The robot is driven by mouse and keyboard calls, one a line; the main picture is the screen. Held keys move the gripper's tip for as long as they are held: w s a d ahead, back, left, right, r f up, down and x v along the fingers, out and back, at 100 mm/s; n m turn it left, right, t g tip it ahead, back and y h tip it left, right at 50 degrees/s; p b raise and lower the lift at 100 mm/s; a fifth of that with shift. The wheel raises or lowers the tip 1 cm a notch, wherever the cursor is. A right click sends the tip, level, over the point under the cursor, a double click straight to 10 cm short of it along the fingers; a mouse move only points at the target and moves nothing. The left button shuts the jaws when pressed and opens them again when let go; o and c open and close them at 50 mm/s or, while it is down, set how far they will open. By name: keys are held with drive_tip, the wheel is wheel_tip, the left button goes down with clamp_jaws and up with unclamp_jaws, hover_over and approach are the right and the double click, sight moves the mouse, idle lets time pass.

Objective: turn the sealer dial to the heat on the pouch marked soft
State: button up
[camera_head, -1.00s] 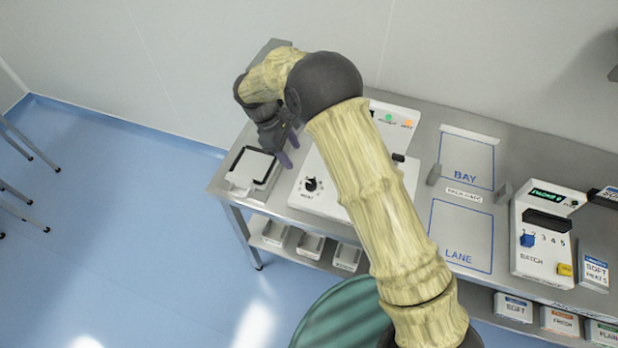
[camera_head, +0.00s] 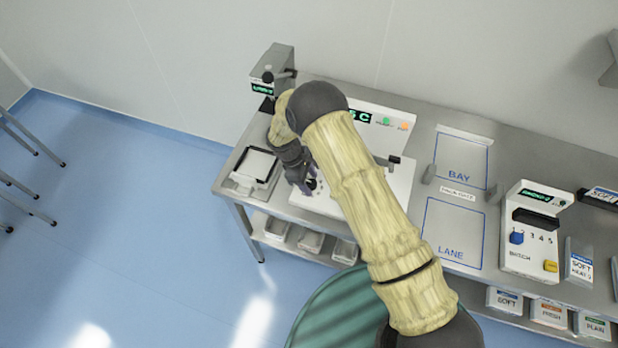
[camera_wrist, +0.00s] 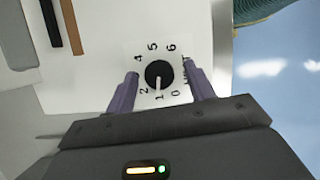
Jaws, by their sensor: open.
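The sealer dial (camera_wrist: 159,73) is a round black knob on a white panel in the wrist view. Its white pointer line points at about 1; numbers 0, 1, 2, 4, 5 and 6 show, and 3 is hidden by a finger. My gripper (camera_wrist: 160,76) is open, its purple fingers on either side of the dial; I cannot tell whether they touch it. In the head view my gripper (camera_head: 306,183) is over the sealer's (camera_head: 400,186) front left, mostly covering the dial. The pouch marked SOFT (camera_head: 580,266) stands at the right, with smaller text that seems to read HEAT 5.
A tray (camera_head: 256,166) sits left of the sealer. The BAY (camera_head: 465,174) and LANE (camera_head: 452,250) outlines are empty. A batch unit (camera_head: 532,228) with numbered positions stands right of them. Labelled bins (camera_head: 505,299) are on the lower shelf.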

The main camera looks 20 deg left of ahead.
drive_tip(key=shift+d, duration=0.1)
drive_tip(key=c, duration=1)
